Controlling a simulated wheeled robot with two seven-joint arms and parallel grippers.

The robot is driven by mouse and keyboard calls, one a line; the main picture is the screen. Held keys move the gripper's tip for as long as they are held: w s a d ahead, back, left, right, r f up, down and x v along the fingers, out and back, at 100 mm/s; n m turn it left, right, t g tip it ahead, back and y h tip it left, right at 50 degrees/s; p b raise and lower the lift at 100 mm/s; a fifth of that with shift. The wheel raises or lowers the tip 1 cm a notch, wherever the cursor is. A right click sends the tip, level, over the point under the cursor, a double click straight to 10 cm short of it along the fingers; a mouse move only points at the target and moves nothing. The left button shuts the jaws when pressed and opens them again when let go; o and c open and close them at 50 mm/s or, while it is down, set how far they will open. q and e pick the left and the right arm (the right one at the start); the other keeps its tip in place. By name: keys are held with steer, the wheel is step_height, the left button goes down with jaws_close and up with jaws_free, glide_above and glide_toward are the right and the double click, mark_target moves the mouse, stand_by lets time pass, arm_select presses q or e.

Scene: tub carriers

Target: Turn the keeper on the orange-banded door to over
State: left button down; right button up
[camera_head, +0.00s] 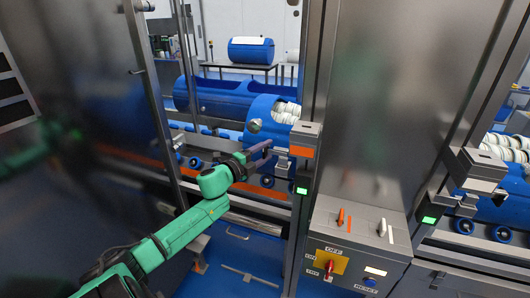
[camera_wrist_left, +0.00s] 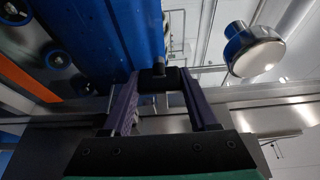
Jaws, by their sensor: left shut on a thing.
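My left gripper (camera_head: 268,149) reaches to the latch side of this door. In the left wrist view its two purple fingers (camera_wrist_left: 160,80) are closed on a small dark piece (camera_wrist_left: 160,77), which looks like the keeper. The keeper's exact turn is hard to see behind the fingers. My right gripper is in neither view.
Blue tubs (camera_head: 222,98) lie behind the door on a roller line. A silver round knob (camera_head: 255,126) is close to the gripper; it also shows in the wrist view (camera_wrist_left: 254,52). A control box (camera_head: 350,245) with switches stands to the right, beside a steel panel (camera_head: 385,100).

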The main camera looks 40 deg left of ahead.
arm_select(q)
steer(key=shift+c, duration=0.9)
jaws_free()
steer(key=s+b, duration=0.1)
steer(key=s, duration=1.3)
steer(key=shift+s+a, duration=0.25)
steer(key=shift+a, duration=0.2)
